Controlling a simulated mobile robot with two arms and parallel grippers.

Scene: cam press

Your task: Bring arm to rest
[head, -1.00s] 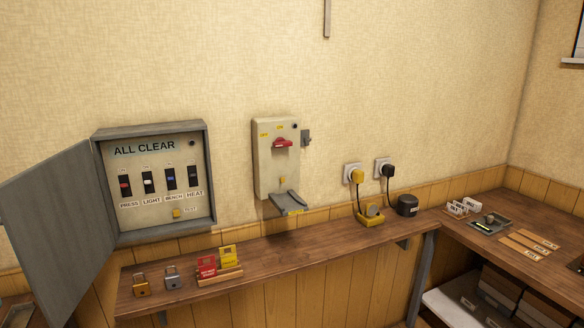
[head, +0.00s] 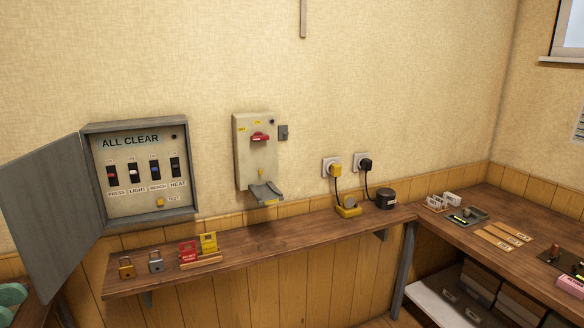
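Neither of my arms nor grippers can be made out in the head view, so their pose and opening are hidden. The wall holds an open grey breaker cabinet (head: 183,200) labelled ALL CLEAR, with switches marked PRESS, LIGHT, BENCH and HEAT. Right of it is a beige switch box (head: 243,160) with a red handle (head: 260,136) and a grey hinged flap (head: 265,191) at its bottom. A brass padlock (head: 126,270), a grey padlock (head: 156,264), a red tag (head: 187,253) and a yellow tag (head: 209,242) stand on the wooden shelf (head: 280,232).
The cabinet door (head: 50,215) swings out at the left. Two wall plugs lead to a yellow device (head: 348,207) and a black round device (head: 385,199). The right bench (head: 470,240) holds small trays, wooden strips and a pink box (head: 571,286). Green round items (head: 12,294) sit at lower left.

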